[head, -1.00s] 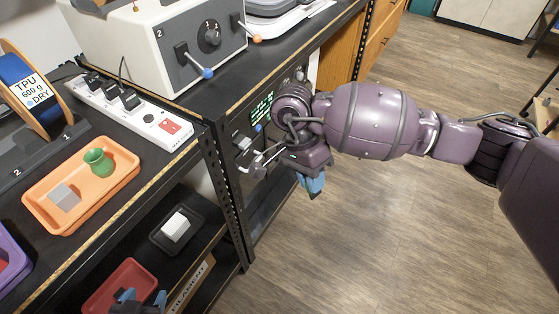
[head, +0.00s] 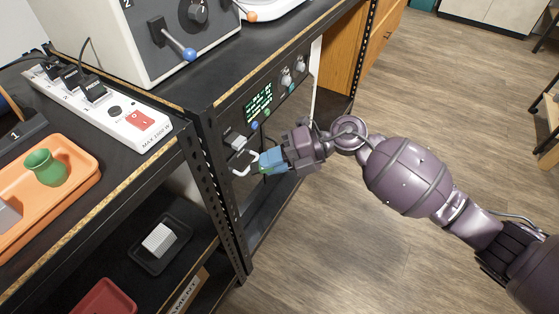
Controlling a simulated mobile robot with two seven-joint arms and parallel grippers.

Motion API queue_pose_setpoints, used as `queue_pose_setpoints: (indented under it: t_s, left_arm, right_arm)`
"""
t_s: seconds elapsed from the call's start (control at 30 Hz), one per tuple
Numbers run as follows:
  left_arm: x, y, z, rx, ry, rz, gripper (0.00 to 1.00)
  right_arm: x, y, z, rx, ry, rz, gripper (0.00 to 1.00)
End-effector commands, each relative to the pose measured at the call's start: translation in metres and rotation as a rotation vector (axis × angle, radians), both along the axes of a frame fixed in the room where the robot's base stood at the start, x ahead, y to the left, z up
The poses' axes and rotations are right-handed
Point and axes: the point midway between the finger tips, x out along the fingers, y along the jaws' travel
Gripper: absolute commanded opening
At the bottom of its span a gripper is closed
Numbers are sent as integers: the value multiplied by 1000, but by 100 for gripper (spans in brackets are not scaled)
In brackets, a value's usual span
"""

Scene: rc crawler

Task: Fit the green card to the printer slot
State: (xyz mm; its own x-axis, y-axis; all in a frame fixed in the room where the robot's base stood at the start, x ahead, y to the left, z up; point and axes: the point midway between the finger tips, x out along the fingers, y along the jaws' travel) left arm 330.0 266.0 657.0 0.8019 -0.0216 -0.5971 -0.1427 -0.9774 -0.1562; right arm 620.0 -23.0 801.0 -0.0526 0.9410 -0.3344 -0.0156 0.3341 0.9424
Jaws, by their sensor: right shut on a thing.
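My right gripper (head: 266,162) comes in from the right, with blue fingertips pointing left at the front panel of the printer (head: 276,92) below the bench top. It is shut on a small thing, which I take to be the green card. The card is almost wholly hidden by the fingers, and its edge and tilt cannot be made out. The fingertips are close beside a pale bent handle (head: 242,167) on the panel. The slot cannot be made out, and I cannot tell whether the card touches it. My left gripper is out of view.
A lit green display (head: 258,103) and several knobs sit on the panel above the gripper. A black rack post (head: 222,190) stands to its left. A power strip (head: 110,112) and an orange tray (head: 84,160) with a green vase (head: 45,167) are on the bench. The floor at right is open.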

Motion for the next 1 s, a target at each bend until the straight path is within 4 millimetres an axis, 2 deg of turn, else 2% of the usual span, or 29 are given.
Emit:
queue_pose_setpoints:
  t_s: [0.03, 0.23, 0.43, 0.6, 1.0]
  left_arm:
    - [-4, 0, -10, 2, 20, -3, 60]
    - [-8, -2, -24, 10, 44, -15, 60]
    - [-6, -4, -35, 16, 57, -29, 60]
    - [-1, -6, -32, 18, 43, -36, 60]
    - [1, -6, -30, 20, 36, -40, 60]
  right_arm:
    - [3, 0, -17, 34, 16, -74, 0]
    - [31, -4, -47, 170, -2, -371, 0]
    - [60, -16, -87, 293, -53, -611, 0]
    - [71, -23, -92, 329, -90, -670, 0]
    - [73, -25, -90, 334, -102, -678, 0]
